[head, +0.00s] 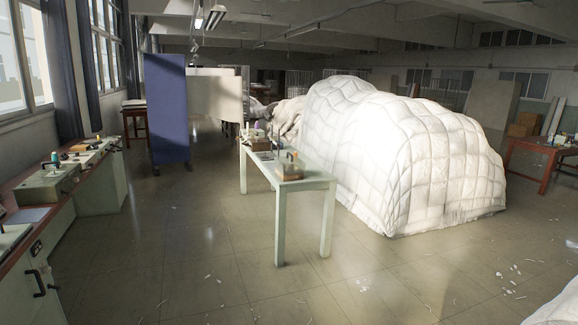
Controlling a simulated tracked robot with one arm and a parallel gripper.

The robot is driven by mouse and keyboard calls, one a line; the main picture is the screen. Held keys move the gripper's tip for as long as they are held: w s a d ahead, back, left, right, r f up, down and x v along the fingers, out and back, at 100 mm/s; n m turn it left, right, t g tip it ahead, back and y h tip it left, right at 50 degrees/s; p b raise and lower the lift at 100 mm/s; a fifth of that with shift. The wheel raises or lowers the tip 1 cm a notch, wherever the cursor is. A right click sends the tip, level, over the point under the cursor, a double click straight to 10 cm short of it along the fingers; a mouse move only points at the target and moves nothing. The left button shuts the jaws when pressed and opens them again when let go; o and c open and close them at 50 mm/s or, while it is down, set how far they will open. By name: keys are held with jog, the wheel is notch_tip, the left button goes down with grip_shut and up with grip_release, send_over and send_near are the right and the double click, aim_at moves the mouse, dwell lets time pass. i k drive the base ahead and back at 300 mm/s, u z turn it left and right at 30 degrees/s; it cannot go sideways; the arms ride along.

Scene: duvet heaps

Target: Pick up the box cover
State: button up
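I cannot make out a separate box cover for certain. A small brown box (289,171) with an upright dark part on it stands on the near end of the pale green table (262,163), in the middle of the view. Other small brown boxes (260,144) sit at the table's far end. A grey-green box-like case (46,187) with a dark handle lies on the bench at the left. My gripper is not in view, so I cannot see whether it is open or holds anything.
A large white duvet heap (400,150) stands right behind the table. Part of another white heap (556,308) shows at lower right. A blue screen (167,110) stands left of centre. The left bench (105,190) runs along the windows. The floor (190,250) between is open, with scattered scraps.

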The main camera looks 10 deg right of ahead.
aim_at(287, 164)
jog(key=z, duration=0.3)
jog(key=i, duration=1.65)
jog(key=z, duration=0.45)
jog(key=i, duration=3.15)
jog(key=u, duration=0.3)
jog(key=i, duration=1.3)
jog(key=u, duration=0.25)
